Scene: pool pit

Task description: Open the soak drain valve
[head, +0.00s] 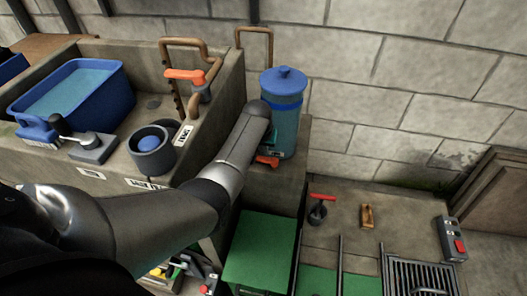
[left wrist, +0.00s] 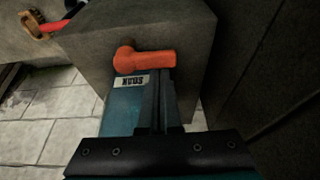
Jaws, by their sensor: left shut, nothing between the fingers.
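An orange lever handle (head: 268,160) shows at the foot of the lidded blue dispenser (head: 284,110) in the head view. In the left wrist view an orange lever (left wrist: 145,59) lies across a grey stone block, with a small white label (left wrist: 132,80) beside it; I cannot read the label surely. My left gripper (left wrist: 158,85) is shut and empty, its fingertips close to the lever; I cannot tell whether they touch. In the head view its tip is mostly hidden by my arm. Which lever is the soak drain valve cannot be told. My right gripper is not in view.
A blue tub (head: 75,92) sits in the stone trough at left. An orange-handled valve (head: 185,76) stands by copper pipes (head: 183,43). A red-handled valve (head: 321,198) stands lower right, near a grate (head: 420,277) and a switch box (head: 452,240). Green panels lie below.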

